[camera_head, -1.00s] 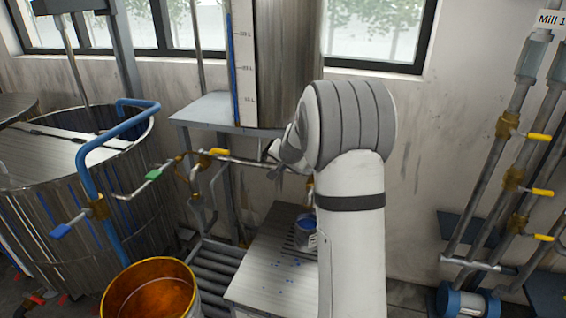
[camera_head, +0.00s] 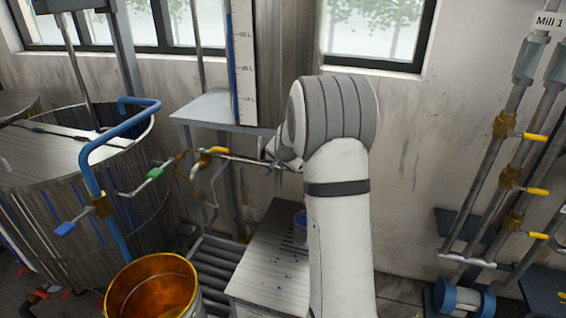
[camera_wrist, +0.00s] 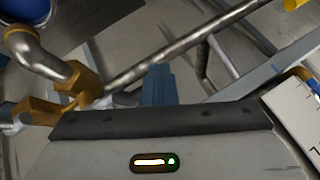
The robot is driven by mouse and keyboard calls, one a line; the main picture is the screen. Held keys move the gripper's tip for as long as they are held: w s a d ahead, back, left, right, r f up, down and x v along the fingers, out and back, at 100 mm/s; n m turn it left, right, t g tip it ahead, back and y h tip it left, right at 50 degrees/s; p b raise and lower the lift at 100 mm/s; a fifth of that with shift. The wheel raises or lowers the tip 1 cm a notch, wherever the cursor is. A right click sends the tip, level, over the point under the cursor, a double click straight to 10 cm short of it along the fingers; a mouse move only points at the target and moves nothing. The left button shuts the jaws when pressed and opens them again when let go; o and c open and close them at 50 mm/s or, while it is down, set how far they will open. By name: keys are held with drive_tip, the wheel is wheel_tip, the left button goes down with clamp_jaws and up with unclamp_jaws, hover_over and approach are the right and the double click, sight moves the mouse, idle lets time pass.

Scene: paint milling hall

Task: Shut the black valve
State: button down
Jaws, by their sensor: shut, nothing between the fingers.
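I cannot make out a black valve handle in either view; my arm covers part of the pipework in the head view. My gripper (camera_head: 268,152) is beside the thin steel pipe (camera_head: 243,160) under the steel tank (camera_head: 272,60). In the wrist view, the narrow blue-grey fingers (camera_wrist: 157,85) are together and empty, with the steel pipe (camera_wrist: 175,50) passing behind them. A brass fitting (camera_wrist: 78,84) is left of them. Whether the fingers touch the pipe cannot be told.
A yellow-handled valve (camera_head: 214,150) and a green handle (camera_head: 155,173) are on the piping at left. A blue handle (camera_head: 65,229) is further left. A blue-topped pot (camera_head: 300,222) stands on the cabinet (camera_head: 262,262). An orange-lined bucket (camera_head: 152,290) stands in front.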

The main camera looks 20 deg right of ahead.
drive_tip(key=shift+r, duration=0.1)
drive_tip(key=s+a+r+b, duration=0.1)
drive_tip(key=s+a+r, duration=0.3)
drive_tip(key=a, duration=0.5)
wheel_tip(320, 180, up, 3)
drive_tip(key=shift+f, duration=0.15)
